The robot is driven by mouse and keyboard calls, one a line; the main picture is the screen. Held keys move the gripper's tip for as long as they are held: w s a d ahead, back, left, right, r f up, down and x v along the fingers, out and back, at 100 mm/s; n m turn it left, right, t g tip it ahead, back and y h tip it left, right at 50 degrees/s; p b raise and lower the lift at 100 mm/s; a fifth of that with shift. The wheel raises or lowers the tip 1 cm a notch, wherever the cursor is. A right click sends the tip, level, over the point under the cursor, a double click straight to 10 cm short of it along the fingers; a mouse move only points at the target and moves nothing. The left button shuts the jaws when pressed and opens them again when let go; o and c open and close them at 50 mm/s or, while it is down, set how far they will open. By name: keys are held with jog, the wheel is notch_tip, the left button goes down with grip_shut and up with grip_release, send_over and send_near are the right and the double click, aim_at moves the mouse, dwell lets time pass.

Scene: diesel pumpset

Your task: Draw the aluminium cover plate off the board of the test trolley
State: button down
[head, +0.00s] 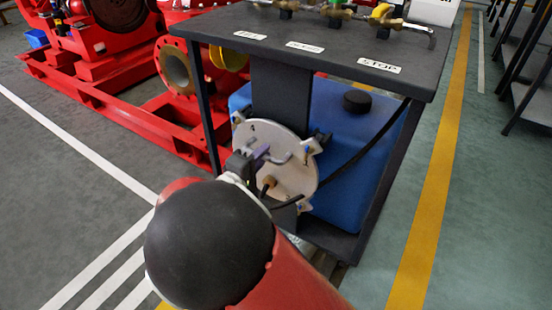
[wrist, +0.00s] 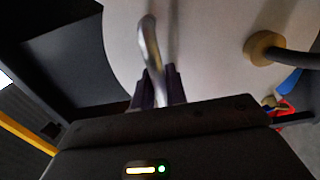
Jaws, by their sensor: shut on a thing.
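The aluminium cover plate (head: 292,170) is a round pale disc standing upright on the dark board (head: 283,95) of the test trolley (head: 340,55). Clamps or lugs with small coloured parts sit around its rim. My gripper (head: 258,157) is in front of the plate, shut on its bent metal handle (wrist: 149,50). In the wrist view the purple fingers of my gripper (wrist: 159,88) are on either side of the handle's lower end. A brass fitting (wrist: 265,48) with a black hose sits on the plate. My arm hides the plate's lower left. I cannot tell whether the plate touches the board.
A blue tank (head: 350,140) with a black cap stands behind the plate inside the trolley frame. A black hose (head: 350,160) runs from the plate up to the right. A red pumpset (head: 110,80) is at the left.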

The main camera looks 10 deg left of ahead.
jog(key=shift+r+v, duration=0.2)
jog(key=shift+v, duration=1.9)
dwell(0.6)
jog(key=shift+v, duration=2.35)
